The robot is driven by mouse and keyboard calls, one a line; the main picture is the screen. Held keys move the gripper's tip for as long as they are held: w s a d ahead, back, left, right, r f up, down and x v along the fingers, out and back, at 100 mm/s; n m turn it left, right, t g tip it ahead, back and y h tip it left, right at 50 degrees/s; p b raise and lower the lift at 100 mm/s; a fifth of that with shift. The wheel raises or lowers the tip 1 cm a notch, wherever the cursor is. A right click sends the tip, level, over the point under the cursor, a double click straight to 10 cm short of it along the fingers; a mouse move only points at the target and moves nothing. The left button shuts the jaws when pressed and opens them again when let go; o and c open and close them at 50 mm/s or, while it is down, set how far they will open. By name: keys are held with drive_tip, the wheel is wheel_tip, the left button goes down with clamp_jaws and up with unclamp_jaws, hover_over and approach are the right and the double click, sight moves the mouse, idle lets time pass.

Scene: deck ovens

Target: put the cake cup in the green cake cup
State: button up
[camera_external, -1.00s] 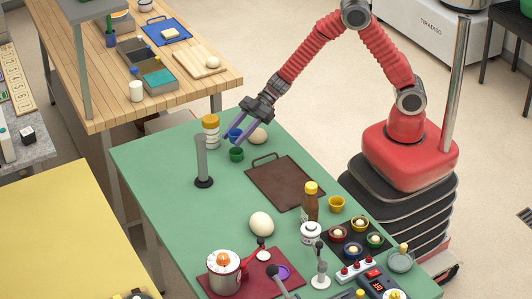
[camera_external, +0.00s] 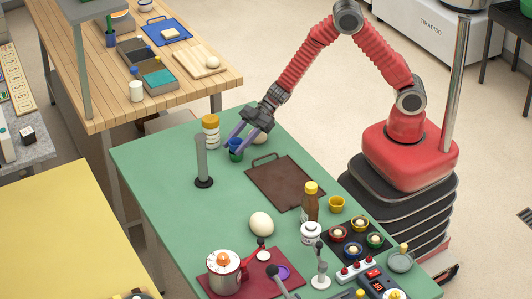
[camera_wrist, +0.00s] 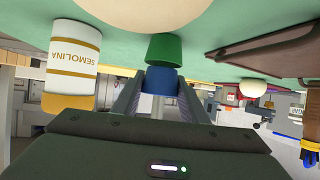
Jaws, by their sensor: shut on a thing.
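My gripper (camera_external: 236,143) is shut on a small blue cake cup (camera_external: 236,146), which also shows between the fingers in the wrist view (camera_wrist: 161,80). The green cake cup (camera_external: 236,156) stands on the green table directly below the blue cup. In the wrist view, which is upside down, the green cup (camera_wrist: 165,48) lines up with the blue cup, and their edges meet in the picture. I cannot tell whether the blue cup is inside the green cup's rim or just above it. The fingers hide the sides of the blue cup.
A semolina jar (camera_external: 210,127) with a yellow lid stands left of the cups. A pale egg-like object (camera_external: 260,137) is close on the right, partly behind my gripper. A grey post (camera_external: 202,160) and a brown board (camera_external: 284,184) stand nearer. The table between them is clear.

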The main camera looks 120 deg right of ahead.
drive_tip(key=shift+f, duration=0.55)
drive_tip(key=o, duration=1)
drive_tip(key=shift+r, duration=0.5)
drive_tip(key=v, duration=1.2)
drive_tip(key=shift+r, duration=0.1)
